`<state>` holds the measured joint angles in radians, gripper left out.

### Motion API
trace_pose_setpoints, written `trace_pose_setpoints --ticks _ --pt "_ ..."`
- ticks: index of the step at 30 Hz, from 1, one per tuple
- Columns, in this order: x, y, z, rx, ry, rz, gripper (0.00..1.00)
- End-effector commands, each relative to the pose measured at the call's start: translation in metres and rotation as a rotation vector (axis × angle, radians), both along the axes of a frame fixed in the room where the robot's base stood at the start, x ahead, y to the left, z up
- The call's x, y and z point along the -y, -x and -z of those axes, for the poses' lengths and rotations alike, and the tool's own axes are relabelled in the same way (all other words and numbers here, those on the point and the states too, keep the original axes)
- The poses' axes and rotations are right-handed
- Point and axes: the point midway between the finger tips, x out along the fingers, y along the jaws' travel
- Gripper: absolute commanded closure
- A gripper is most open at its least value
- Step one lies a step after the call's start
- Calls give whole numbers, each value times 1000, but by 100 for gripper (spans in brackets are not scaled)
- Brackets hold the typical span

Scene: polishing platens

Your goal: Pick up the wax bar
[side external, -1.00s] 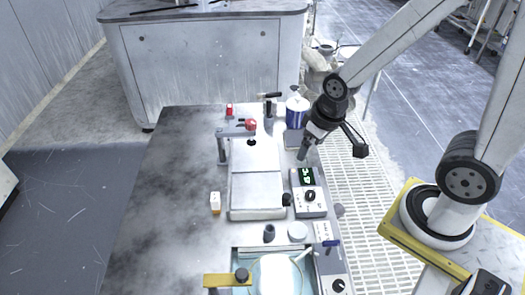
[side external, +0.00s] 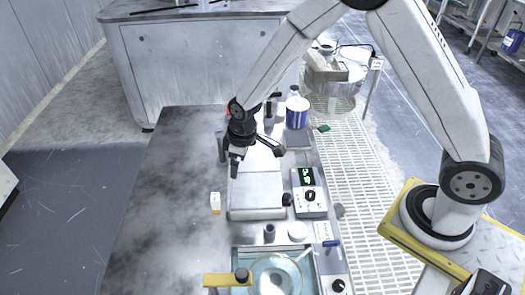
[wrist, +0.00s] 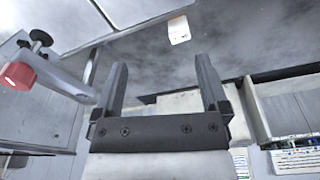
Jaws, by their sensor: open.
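A small white block with an orange-yellow lower part, which looks like the wax bar (side external: 215,203), stands on the stained grey bench to the left of the pale flat plate. It also shows near the top of the wrist view, where the block (wrist: 179,29) is beyond my fingertips. My gripper (side external: 235,167) is above the far part of the pale plate, behind and to the right of the block in the side view. In the wrist view my gripper (wrist: 160,66) has its two dark fingers spread apart with nothing between them.
The pale plate (side external: 257,190) has a box with a green display (side external: 309,195) at its right. A red knob on a clamp (wrist: 18,76) shows at the left of the wrist view. A blue-and-white canister (side external: 297,110) stands behind. The bench left of the block is clear.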

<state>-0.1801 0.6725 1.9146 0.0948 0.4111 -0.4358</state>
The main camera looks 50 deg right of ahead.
Motion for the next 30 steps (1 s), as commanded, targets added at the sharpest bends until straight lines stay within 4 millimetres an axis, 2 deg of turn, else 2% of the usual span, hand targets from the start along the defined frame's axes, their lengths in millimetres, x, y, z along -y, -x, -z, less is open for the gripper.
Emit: trace_pose_setpoints --ticks 1,6,12,18,24,30 --pt "-7 -6 11 -8 2 -31 6" --pt "-29 -24 44 -19 4 -133 6" --pt "-48 -35 74 -29 6 -223 6" --pt "-55 -39 84 -31 5 -255 6" --pt "-55 -39 87 -32 6 -256 6" --pt "-56 -40 99 -33 7 -256 6"
